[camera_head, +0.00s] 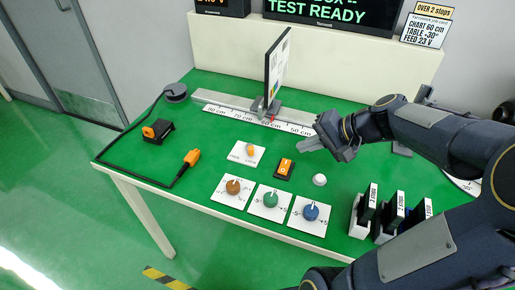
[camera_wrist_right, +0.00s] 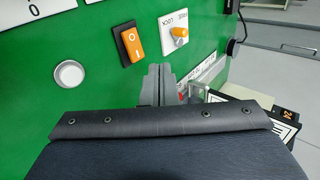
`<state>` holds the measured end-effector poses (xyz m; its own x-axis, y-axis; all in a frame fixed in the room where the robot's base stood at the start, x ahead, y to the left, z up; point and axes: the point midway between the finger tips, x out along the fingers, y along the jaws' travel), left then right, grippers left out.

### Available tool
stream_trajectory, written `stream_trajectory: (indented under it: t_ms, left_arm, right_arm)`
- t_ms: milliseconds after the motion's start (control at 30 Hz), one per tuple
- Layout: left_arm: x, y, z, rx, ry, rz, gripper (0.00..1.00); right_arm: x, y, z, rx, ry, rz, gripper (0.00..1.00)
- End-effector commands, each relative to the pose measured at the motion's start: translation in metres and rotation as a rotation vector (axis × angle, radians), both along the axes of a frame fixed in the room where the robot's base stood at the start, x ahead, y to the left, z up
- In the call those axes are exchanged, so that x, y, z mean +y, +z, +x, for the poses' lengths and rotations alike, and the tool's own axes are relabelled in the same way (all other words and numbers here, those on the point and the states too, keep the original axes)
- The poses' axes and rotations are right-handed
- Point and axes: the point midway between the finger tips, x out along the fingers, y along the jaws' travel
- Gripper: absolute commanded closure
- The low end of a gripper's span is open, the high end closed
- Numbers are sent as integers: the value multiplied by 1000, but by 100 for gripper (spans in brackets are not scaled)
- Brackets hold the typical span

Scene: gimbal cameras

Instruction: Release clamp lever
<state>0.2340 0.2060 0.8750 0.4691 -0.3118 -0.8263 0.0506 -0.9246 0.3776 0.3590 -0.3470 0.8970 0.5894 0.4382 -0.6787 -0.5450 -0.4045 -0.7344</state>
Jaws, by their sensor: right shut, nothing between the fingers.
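The clamp lever (camera_head: 250,148) is a small orange handle on a white plate with two labels, left of centre on the green table. It also shows in the right wrist view (camera_wrist_right: 180,32), with the plate upside down and a LOCK label readable. Which label the lever points to is too small to tell. My right gripper (camera_head: 301,146) is shut and empty above the table, to the right of the lever and apart from it. Its fingertips (camera_wrist_right: 159,71) show below the plate in the wrist view. My left gripper is not in view.
An orange rocker switch (camera_head: 285,168) and a white round button (camera_head: 319,180) are near my right gripper. Brown (camera_head: 233,187), green (camera_head: 270,200) and blue (camera_head: 311,212) knobs line the front. Behind is a scale rail (camera_head: 222,104) with an upright panel (camera_head: 277,70).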

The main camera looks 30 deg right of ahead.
Motion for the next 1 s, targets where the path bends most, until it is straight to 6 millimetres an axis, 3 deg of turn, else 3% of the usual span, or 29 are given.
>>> stream_trajectory:
  t_ms: [267, 700, 1000]
  left_arm:
    - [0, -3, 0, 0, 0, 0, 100]
    - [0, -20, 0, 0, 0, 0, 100]
    - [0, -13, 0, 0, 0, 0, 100]
  right_arm:
    - [6, -9, 7, 2, 5, 1, 100]
    - [46, -71, 58, 4, 6, 0, 100]
    - [67, -68, 88, 0, 5, -1, 100]
